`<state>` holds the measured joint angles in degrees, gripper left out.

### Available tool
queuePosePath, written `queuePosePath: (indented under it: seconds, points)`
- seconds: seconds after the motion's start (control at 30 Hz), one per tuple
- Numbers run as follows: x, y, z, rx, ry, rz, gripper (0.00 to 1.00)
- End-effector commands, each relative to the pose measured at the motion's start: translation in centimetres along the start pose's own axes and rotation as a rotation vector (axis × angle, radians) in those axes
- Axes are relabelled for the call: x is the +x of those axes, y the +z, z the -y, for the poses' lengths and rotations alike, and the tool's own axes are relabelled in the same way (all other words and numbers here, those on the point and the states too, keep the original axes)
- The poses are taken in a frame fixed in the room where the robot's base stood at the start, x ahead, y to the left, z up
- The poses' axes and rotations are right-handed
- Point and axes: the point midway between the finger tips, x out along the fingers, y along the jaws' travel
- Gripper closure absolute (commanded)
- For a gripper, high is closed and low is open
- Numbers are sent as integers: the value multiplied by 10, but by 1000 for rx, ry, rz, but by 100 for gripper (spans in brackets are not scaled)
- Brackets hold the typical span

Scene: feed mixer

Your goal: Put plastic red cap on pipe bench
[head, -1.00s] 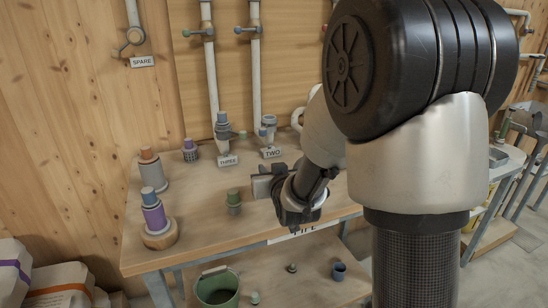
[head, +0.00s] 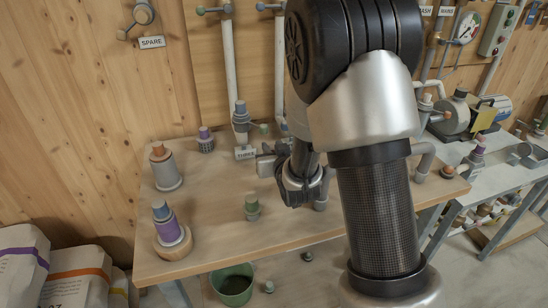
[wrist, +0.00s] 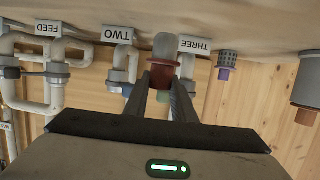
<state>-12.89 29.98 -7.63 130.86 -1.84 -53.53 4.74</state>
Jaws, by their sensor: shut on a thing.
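My gripper (head: 268,162) is above the wooden pipe bench (head: 200,258). In the wrist view, its fingers (wrist: 160,88) are shut on a dark red cap (wrist: 161,76), with a grey rounded part at its end towards the bench. In the head view I cannot make out the held piece beside the fingers. The wrist picture is upside down, with the bench top (wrist: 225,12) along its upper edge. I cannot tell whether the grey part touches the bench.
A green-topped piece (head: 251,207) stands nearby. Purple-topped (head: 205,140), orange-topped (head: 164,168) and blue-topped (head: 168,228) pieces stand at left. The THREE pipe (head: 240,115) is behind. A green bucket (head: 233,285) is below. A grey bench (head: 500,170) is at right.

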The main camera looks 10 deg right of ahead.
Motion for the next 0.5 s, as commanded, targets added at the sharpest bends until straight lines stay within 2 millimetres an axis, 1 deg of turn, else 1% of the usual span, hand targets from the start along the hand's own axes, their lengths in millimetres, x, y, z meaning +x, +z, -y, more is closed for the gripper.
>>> queuePosePath:
  seconds: [0.03, 0.1, 0.2, 0.5]
  points:
    - [2, 9, 0, -1, 0, 3, 100]
    - [6, 20, 0, -1, 0, 4, 100]
    - [9, 29, 0, 0, 0, 2, 100]
    - [9, 30, 0, 0, 0, 0, 100]
